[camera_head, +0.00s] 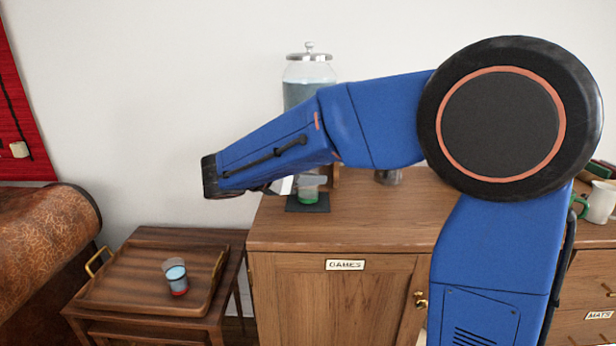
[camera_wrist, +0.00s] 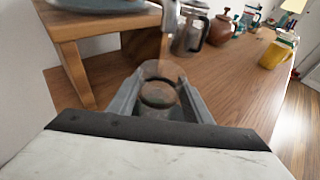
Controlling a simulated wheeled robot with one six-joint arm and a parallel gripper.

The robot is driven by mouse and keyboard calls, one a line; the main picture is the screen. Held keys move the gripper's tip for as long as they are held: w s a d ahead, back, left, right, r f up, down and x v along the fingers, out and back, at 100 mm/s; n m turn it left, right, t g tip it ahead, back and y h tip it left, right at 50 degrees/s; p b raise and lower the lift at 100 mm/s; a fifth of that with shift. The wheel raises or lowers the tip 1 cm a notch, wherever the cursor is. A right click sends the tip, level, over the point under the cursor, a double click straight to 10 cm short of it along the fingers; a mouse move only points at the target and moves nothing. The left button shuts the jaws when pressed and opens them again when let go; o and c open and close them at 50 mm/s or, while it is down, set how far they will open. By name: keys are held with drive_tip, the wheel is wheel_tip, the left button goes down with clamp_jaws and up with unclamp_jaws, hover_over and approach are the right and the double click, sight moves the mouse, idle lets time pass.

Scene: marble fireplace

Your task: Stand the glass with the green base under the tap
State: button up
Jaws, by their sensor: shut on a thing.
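The glass with the green base (camera_head: 308,194) is upright over a small dark mat (camera_head: 320,207) on the cabinet top, below the glass dispenser (camera_head: 305,92). I cannot tell whether its base touches the mat. In the wrist view, my gripper (camera_wrist: 160,92) is shut on this glass (camera_wrist: 158,72), one finger on each side. In the head view my arm hides the tap and most of my gripper.
A red-based glass (camera_head: 176,277) with bluish contents stands on a wooden tray (camera_head: 130,295) at lower left. The dispenser's wooden stand (camera_wrist: 85,22) is close on the left. A metal-and-glass pot (camera_wrist: 190,32), a brown teapot (camera_wrist: 220,30) and a yellow mug (camera_wrist: 275,54) stand farther along the cabinet.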

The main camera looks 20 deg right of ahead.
drive_tip(key=o, duration=1.3)
drive_tip(key=shift+f, duration=0.1)
drive_tip(key=shift+s+a+r, duration=0.1)
drive_tip(key=shift+a+r, duration=0.1)
drive_tip(key=v, duration=1.1)
drive_tip(key=shift+s+a, duration=0.15)
drive_tip(key=shift+a, duration=0.05)
drive_tip(key=shift+r, duration=0.1)
